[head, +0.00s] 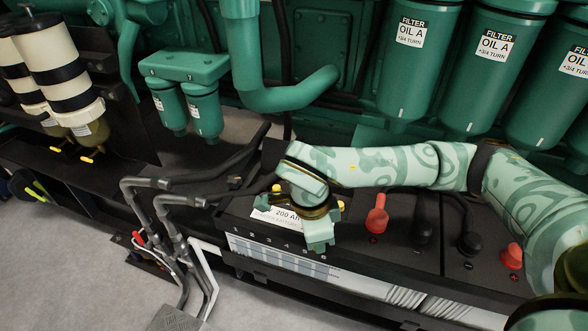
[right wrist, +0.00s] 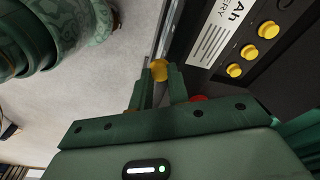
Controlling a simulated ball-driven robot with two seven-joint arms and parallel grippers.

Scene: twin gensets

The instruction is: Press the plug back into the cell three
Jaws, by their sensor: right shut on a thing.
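My right gripper (head: 308,222) reaches in from the right over the black battery (head: 400,258) and hides part of its top. In the right wrist view its fingers (right wrist: 160,84) are shut on a yellow plug (right wrist: 158,69), held at the fingertips. Several yellow plugs (right wrist: 249,52) sit along the battery top beside the white label (right wrist: 214,38). In the head view, yellow plugs show at the far side (head: 277,188) and near the gripper (head: 341,205). Numbers run along the battery's front edge. The opening of cell three is hidden from me. My left gripper is not in view.
Red terminal caps (head: 376,214) (head: 511,255) and black cable ends (head: 422,228) stand right of the gripper. Grey pipes (head: 165,205) rise at the left. Green oil filters (head: 420,60) hang behind. The floor (head: 60,270) is clear at front left.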

